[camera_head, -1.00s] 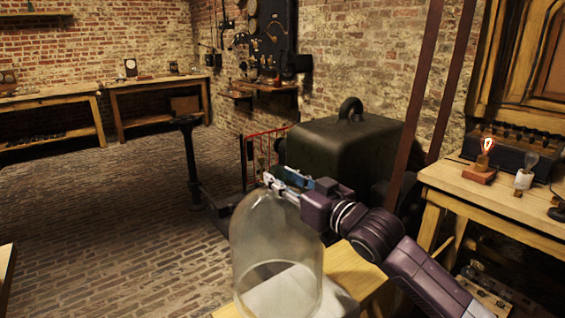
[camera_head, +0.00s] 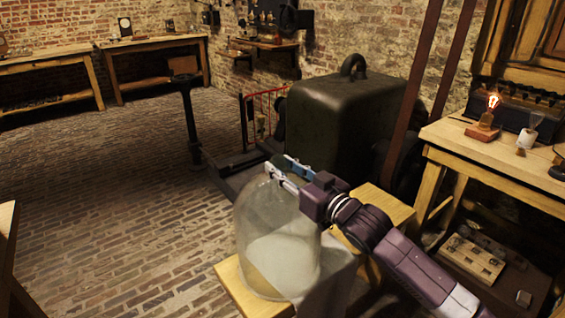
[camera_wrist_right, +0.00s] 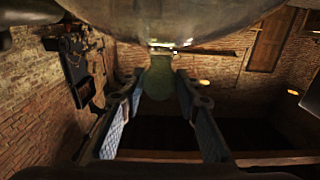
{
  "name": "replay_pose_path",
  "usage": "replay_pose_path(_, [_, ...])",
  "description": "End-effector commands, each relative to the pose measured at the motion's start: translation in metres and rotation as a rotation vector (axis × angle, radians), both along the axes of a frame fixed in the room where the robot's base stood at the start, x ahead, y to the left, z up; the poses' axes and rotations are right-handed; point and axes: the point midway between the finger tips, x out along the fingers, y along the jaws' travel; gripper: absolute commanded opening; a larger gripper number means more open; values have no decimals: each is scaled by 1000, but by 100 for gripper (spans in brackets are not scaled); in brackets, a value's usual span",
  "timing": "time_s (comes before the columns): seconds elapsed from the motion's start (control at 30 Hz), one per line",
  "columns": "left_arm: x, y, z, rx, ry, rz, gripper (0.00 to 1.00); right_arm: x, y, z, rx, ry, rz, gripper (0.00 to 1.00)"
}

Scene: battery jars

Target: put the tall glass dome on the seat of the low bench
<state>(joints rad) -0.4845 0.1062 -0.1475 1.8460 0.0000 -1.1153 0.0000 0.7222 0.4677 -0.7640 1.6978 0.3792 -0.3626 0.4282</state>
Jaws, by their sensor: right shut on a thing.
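The tall glass dome (camera_head: 277,240) is clear and upright at the lower middle of the head view. My right gripper (camera_head: 281,172) is shut on the greenish knob at its top. In the right wrist view the knob (camera_wrist_right: 157,80) sits between the two fingers, with the dome's glass (camera_wrist_right: 180,18) along the top edge. Pale wood, which looks like the low bench (camera_head: 236,287), shows at the left of the dome's base. The dome appears over this wood; I cannot tell whether its rim touches it. My left gripper is out of view.
A whitish block (camera_head: 334,275) shows behind and through the glass, close to the dome. More pale wood (camera_head: 390,206) lies beyond it. A dark green case (camera_head: 345,120) stands behind my gripper. A table with a lit bulb (camera_head: 490,112) is at right. Brick floor at left is clear.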

Motion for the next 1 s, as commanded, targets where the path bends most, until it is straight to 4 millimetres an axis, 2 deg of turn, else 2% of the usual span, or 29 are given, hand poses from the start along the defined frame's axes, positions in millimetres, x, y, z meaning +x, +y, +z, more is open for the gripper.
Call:
replay_pose_path(0.03, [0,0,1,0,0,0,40,-1,1,12,13,-19,5,0])
replay_pose_path(0.23, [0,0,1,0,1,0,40,-1,1,11,12,-16,5,0])
replay_pose_path(0.9, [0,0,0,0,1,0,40,0,1,-10,5,-3,2,0])
replay_pose_path(0.93, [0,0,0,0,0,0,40,0,-1,-25,-9,22,-3,33])
replay_pose_path(1.0, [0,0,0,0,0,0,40,0,-1,-24,-9,21,-3,41])
